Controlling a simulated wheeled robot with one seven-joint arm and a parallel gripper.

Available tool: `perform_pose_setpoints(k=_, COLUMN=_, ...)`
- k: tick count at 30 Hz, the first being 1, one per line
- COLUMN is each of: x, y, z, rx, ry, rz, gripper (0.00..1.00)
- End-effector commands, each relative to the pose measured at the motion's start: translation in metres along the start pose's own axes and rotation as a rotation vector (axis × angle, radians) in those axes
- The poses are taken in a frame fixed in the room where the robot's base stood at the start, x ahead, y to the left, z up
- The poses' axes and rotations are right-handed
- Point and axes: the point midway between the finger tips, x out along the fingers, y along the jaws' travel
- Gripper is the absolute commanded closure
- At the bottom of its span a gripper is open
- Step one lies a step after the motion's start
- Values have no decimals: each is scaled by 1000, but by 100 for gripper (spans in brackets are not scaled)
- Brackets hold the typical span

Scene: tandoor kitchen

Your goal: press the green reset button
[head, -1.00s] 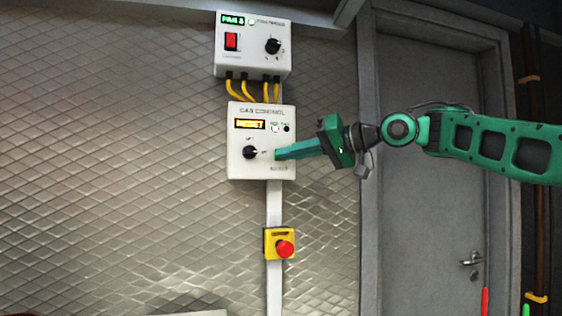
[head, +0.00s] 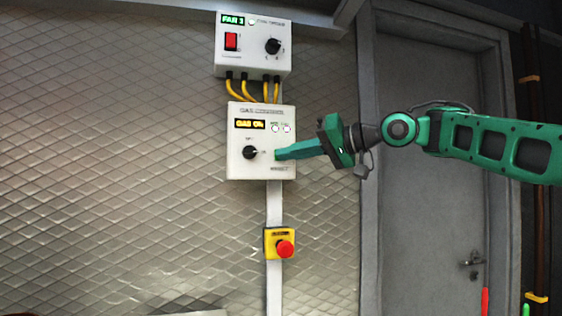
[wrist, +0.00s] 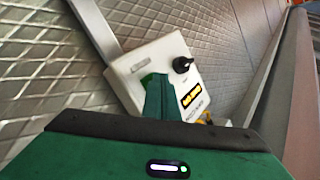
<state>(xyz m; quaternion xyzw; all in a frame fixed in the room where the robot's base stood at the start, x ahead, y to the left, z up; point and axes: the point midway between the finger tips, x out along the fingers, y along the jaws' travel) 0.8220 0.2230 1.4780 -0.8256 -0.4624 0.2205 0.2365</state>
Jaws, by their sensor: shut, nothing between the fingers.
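The white gas control box (head: 240,170) is on the wall, with an amber display (head: 249,124) that seems to read "GAS ON", a black knob (head: 250,152) and two lit lamps at its upper right. My gripper (head: 282,154) is shut and empty, its fingertips at the lower right of the box face. A bit of bright green, the reset button (head: 277,155), shows at the fingertips, which cover most of it. In the wrist view my closed fingers (wrist: 158,85) meet the box face (wrist: 125,68) at the green spot; exact contact is hard to tell.
Above is another white box (head: 225,62) with a red switch (head: 231,41) and a knob, joined by yellow cables (head: 234,90). Below is a red emergency button (head: 285,249) on a yellow base. A grey door (head: 425,230) stands to the right. The quilted metal wall to the left is clear.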

Motion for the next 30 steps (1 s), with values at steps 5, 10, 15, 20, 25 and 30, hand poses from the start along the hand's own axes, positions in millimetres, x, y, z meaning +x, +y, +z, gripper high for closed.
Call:
perform_pose_setpoints(k=5, x=-6, y=-4, z=4, rx=0, ry=1, rz=1, gripper=100)
perform_pose_setpoints(k=10, x=-8, y=-5, z=6, rx=0, ry=1, rz=0, gripper=100)
perform_pose_setpoints(k=15, x=-8, y=-6, z=6, rx=0, ry=1, rz=0, gripper=100)
perform_pose_setpoints(k=20, x=-13, y=-10, z=9, rx=-2, ry=1, rz=1, gripper=100)
perform_pose_setpoints(k=25, x=-23, y=-17, z=17, rx=-2, ry=0, rz=1, gripper=100)
perform_pose_setpoints(k=30, x=-33, y=-24, z=24, rx=-1, ry=1, rz=1, gripper=100)
